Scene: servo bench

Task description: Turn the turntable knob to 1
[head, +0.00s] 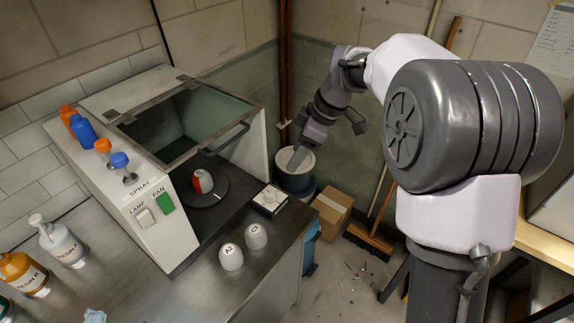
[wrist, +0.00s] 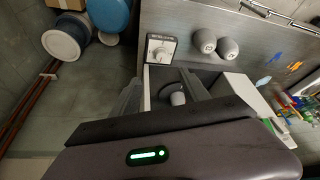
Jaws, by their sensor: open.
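The turntable knob sits on a small white panel with a dark border (head: 269,200), at the right front of the spray booth's dark ledge. In the wrist view the knob (wrist: 161,51) is pale and round on that panel. Its pointer and numbers are too small to read. The turntable (head: 212,190) is a dark disc bearing a red and white cup-like piece (head: 202,181). My gripper (head: 326,147) is open and empty, up and behind the panel, apart from it. In the wrist view its fingers (wrist: 164,98) stand apart below the panel in the picture.
Two grey-white caps, marked A2 (head: 230,257) and C3 (head: 256,236), stand on the bench near the panel. The booth (head: 150,205) has several coloured knobs and LAMP and FAN switches. A bin (head: 296,179) and a cardboard box (head: 331,208) stand on the floor beyond.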

